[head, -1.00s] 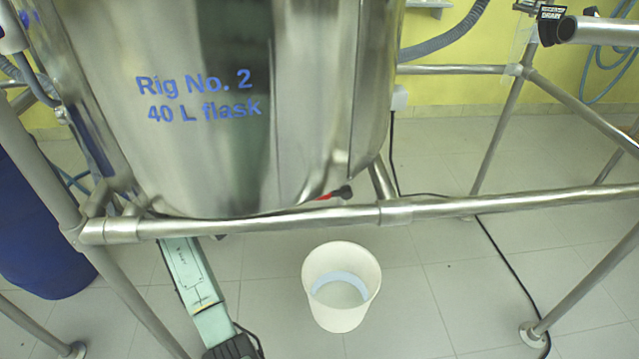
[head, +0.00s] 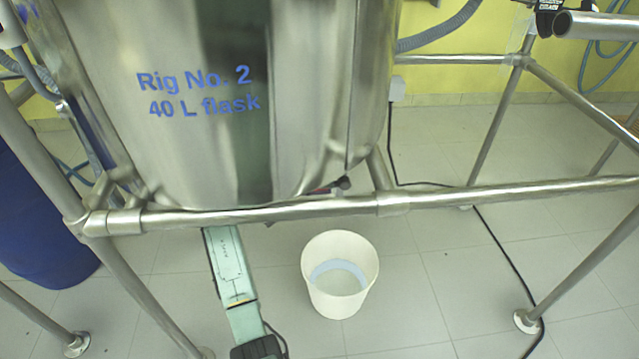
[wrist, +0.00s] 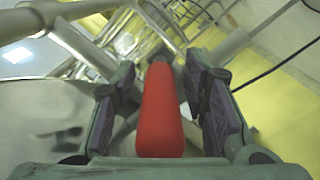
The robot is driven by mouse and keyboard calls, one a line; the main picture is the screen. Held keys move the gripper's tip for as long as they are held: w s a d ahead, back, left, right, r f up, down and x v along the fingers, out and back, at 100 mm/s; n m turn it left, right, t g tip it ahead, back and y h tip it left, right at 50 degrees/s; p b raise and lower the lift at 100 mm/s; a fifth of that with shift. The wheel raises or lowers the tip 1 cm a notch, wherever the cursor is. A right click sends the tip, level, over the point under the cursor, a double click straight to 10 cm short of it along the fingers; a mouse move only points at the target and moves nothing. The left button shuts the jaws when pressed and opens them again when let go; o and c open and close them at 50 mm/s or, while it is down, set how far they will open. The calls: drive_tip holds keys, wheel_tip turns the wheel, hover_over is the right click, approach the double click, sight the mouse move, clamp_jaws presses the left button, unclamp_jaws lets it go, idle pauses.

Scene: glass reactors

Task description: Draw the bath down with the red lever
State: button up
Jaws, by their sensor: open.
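The steel bath (head: 180,150), lettered "Rig No. 2 40 L flask", fills the upper left of the head view. The red lever (head: 322,189) barely shows under its lower right edge, just above the front rail. In the wrist view the red lever (wrist: 161,115) is large and central, pointing toward the camera. My gripper (wrist: 170,95) is open, with one finger on each side of the lever and a gap visible on both sides. In the head view the gripper is hidden behind the bath and rail.
A white bucket (head: 340,300) stands on the floor below the lever, with a pale blue band inside. The frame's front rail (head: 460,199) crosses in front. A blue cylinder (head: 40,240) stands at left. A black cable (head: 490,235) runs across the floor at right.

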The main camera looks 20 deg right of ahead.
drive_tip(key=shift+c, duration=0.6)
clamp_jaws()
